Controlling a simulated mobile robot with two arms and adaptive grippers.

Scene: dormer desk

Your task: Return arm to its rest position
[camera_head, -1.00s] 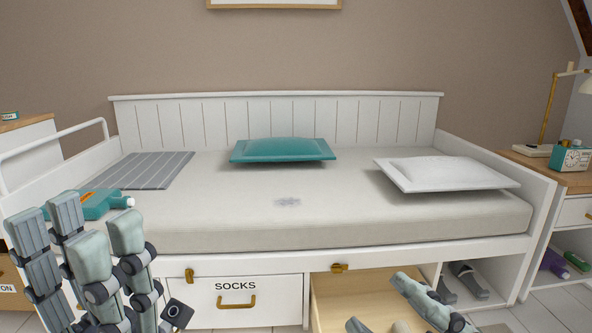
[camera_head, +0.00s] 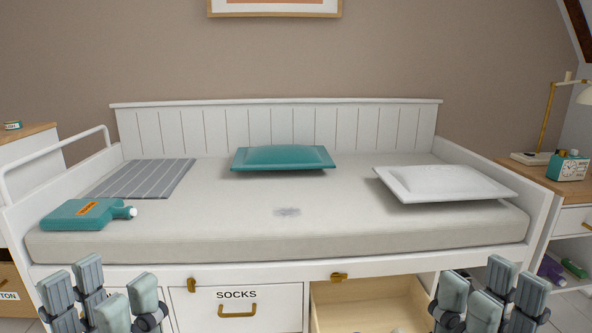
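My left gripper (camera_head: 100,291) is at the lower left of the head view, in front of the bed's front edge. Its grey-green fingers point up and stand apart, with nothing between them. My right gripper (camera_head: 490,289) is at the lower right, also fingers up, apart and empty. It overlaps the view of the bed's lower right front, to the right of the open drawer (camera_head: 370,301). Both wrists are cut off by the bottom edge of the picture.
The white daybed (camera_head: 290,228) bears a teal hot-water bottle (camera_head: 82,214), a grey striped cloth (camera_head: 150,178), a teal pillow (camera_head: 282,157) and a white pillow (camera_head: 447,182). The SOCKS drawer (camera_head: 270,309) is shut. A nightstand (camera_head: 560,179) with a lamp and clock stands right.

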